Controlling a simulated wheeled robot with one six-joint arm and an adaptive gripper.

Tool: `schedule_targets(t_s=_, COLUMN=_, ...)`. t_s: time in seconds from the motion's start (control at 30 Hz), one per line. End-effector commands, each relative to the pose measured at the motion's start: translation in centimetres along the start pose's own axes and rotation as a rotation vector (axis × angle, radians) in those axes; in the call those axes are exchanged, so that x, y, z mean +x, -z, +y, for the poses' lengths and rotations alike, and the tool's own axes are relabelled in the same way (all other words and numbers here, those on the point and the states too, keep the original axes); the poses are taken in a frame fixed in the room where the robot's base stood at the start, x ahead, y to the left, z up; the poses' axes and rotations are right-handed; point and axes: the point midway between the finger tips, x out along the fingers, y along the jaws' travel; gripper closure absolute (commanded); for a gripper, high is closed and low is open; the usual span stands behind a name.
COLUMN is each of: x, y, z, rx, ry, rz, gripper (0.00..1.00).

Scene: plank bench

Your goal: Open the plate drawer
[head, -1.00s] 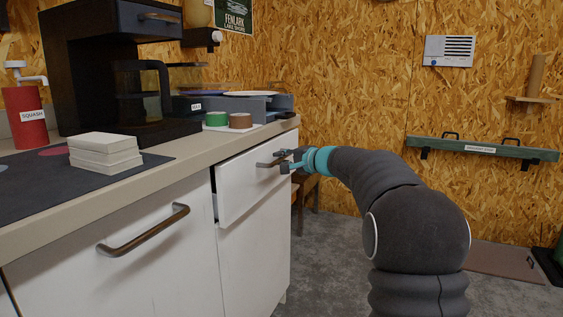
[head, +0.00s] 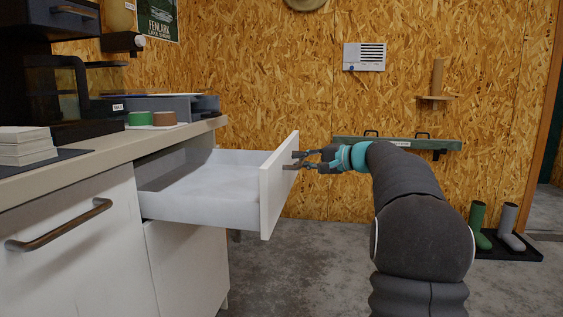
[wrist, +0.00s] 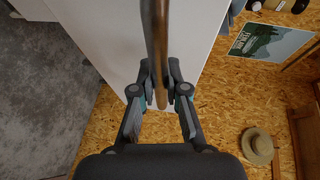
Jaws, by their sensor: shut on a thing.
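The white drawer (head: 272,190) is pulled well out of the cabinet under the counter. Its inside floor (head: 205,188) shows in the head view and looks empty where visible. My gripper (head: 304,161) is at the drawer's front, shut on the brown bar handle (wrist: 160,45). In the wrist view my gripper (wrist: 159,95) has a finger on each side of the handle, with the white drawer front (wrist: 115,45) beyond it.
The counter (head: 110,155) holds a coffee machine (head: 55,75), white stacked blocks (head: 25,146), a grey tray (head: 185,104) and green tape (head: 140,118). A closed lower drawer has a handle (head: 60,228). Boots (head: 508,225) stand at right. Grey floor (head: 300,260) before the drawer is clear.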

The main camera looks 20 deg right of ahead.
Motion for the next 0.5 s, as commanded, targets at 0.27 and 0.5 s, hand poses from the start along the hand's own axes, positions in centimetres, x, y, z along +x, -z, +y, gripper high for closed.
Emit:
schedule_targets(t_s=0.27, x=-1.5, y=0.6, z=0.5, rx=0.002, ry=-0.003, rz=-0.002, gripper=1.00)
schedule_targets(t_s=0.5, x=-1.4, y=0.6, z=0.5, rx=0.002, ry=-0.003, rz=-0.003, gripper=1.00)
